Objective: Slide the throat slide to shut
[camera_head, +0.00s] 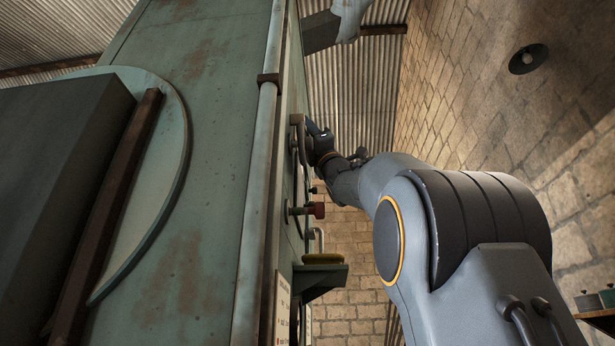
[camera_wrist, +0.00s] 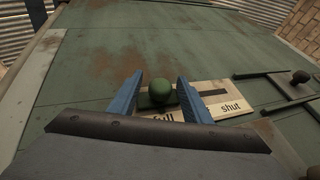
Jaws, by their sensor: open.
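My gripper (camera_wrist: 160,82) is open, with one blue finger on each side of the knob. I see no clear contact with the knob, and the hand hides the lower part of the plate. In the head view my gripper (camera_head: 316,133) is at the machine's side face, and the slide cannot be made out there.
The green machine casing (camera_head: 215,120) fills the left of the head view. A red knob (camera_head: 316,210) and a small shelf (camera_head: 320,278) stick out below my gripper. In the wrist view another dark knob (camera_wrist: 300,77) stands right of the plate.

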